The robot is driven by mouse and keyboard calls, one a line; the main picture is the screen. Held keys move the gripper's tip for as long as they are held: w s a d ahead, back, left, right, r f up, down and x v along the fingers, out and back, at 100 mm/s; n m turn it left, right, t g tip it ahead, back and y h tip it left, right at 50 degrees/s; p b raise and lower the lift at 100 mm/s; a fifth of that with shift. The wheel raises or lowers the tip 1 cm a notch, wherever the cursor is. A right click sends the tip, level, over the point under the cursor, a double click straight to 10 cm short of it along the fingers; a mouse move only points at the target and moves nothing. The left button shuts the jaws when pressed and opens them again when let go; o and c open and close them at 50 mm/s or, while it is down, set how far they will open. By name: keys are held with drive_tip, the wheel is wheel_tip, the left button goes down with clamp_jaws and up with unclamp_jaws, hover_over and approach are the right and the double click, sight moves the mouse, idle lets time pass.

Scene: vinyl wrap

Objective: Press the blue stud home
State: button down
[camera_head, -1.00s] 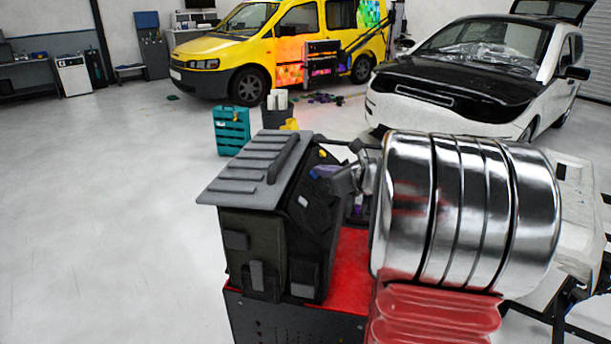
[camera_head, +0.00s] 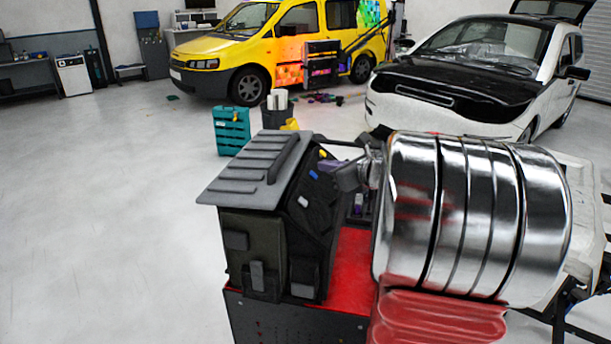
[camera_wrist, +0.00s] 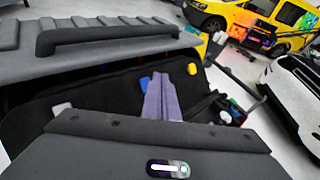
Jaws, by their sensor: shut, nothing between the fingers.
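The blue stud (camera_head: 313,174) sits on the dark sloping panel (camera_head: 317,206) of the black case, under its grey ribbed lid. In the wrist view the blue stud (camera_wrist: 145,83) shows just left of the tips of my gripper (camera_wrist: 158,76). Its two lavender fingers are together, with nothing between them. In the head view my gripper is right of the panel, apart from the stud, and partly hidden by my arm. A white stud (camera_head: 303,201) is lower on the panel. I cannot tell how far the blue stud stands out.
The grey ribbed lid (camera_head: 247,178) overhangs the panel. The case stands on a red-topped cart (camera_head: 352,275). A teal crate (camera_head: 232,131) and a bin with white rolls (camera_head: 277,107) stand behind. A yellow van (camera_head: 225,50) and a white car (camera_head: 465,90) are further back. Floor at left is clear.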

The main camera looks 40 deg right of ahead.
drive_tip(key=s+r, duration=0.1)
drive_tip(key=d+r, duration=0.1)
drive_tip(key=s+d+r, duration=0.1)
drive_tip(key=r, duration=0.1)
drive_tip(key=shift+s, duration=0.3)
idle(0.6)
drive_tip(key=shift+f, duration=0.1)
